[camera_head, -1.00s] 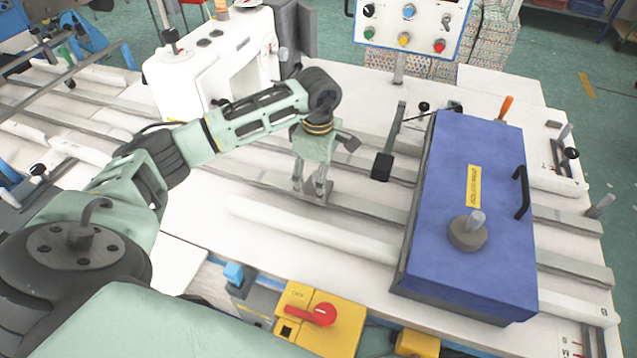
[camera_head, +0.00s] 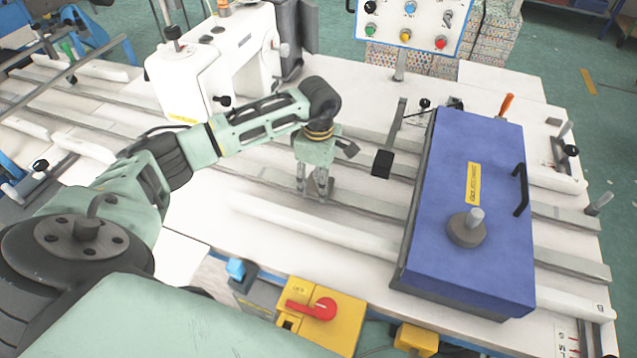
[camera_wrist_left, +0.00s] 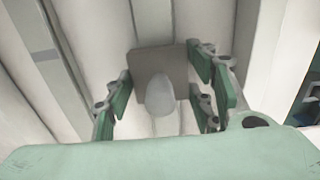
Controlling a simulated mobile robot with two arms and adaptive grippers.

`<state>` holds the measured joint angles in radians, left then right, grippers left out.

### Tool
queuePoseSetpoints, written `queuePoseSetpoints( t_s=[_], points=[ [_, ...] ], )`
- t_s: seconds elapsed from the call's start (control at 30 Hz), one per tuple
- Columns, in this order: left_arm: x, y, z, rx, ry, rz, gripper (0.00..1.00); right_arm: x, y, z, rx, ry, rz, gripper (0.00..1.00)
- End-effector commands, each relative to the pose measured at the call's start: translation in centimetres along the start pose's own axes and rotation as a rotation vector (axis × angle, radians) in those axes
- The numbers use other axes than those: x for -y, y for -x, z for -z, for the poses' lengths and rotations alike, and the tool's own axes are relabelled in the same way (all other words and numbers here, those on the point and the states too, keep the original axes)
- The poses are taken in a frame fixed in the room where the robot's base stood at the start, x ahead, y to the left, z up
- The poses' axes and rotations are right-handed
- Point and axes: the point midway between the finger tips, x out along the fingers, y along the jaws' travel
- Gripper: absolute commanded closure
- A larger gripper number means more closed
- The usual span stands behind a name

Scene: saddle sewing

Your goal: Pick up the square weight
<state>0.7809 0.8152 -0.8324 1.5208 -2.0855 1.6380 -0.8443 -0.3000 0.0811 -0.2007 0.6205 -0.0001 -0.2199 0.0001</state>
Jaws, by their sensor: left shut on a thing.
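The square weight (camera_head: 320,194) is a small grey-brown square plate on the rails of the white table, below my left gripper. In the left wrist view the square weight (camera_wrist_left: 158,62) shows its flat plate and a pale rounded knob (camera_wrist_left: 161,97) standing up from it. My left gripper (camera_head: 313,188) points down and is shut on the square weight. In the left wrist view its green fingers (camera_wrist_left: 163,105) stand on both sides of the knob. The fingers partly hide the weight in the head view. My right gripper is not in view.
A blue box (camera_head: 465,270) with a round weight (camera_head: 467,230) on top stands to the right. A dark block on a lever (camera_head: 383,163) is close to the gripper's right. A white sewing machine (camera_head: 205,80) stands behind left. A yellow switch box (camera_head: 322,318) is in front.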

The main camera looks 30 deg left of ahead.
Motion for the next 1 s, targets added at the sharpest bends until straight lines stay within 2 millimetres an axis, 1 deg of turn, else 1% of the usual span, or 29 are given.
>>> queuePoseSetpoints(
  t_s=[0.03,0.23,0.3,0.67,0.87,1.0],
  points=[
    [0.0,0.0,0.0,0.000,0.000,0.000,0.79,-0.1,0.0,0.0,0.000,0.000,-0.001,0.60],
    [0.0,0.0,0.0,0.000,0.000,0.001,0.96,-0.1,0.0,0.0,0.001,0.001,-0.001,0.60],
    [0.0,0.0,0.0,0.000,0.000,0.001,1.00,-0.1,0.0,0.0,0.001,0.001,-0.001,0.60],
    [-0.1,0.5,0.0,0.001,0.000,-0.004,1.00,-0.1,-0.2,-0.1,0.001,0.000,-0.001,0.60],
    [-0.2,2.2,0.0,0.002,-0.001,-0.007,1.00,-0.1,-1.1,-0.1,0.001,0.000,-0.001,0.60],
    [-0.2,4.3,0.0,0.002,0.000,-0.009,1.00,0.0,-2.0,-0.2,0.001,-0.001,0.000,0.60]
  ],
)
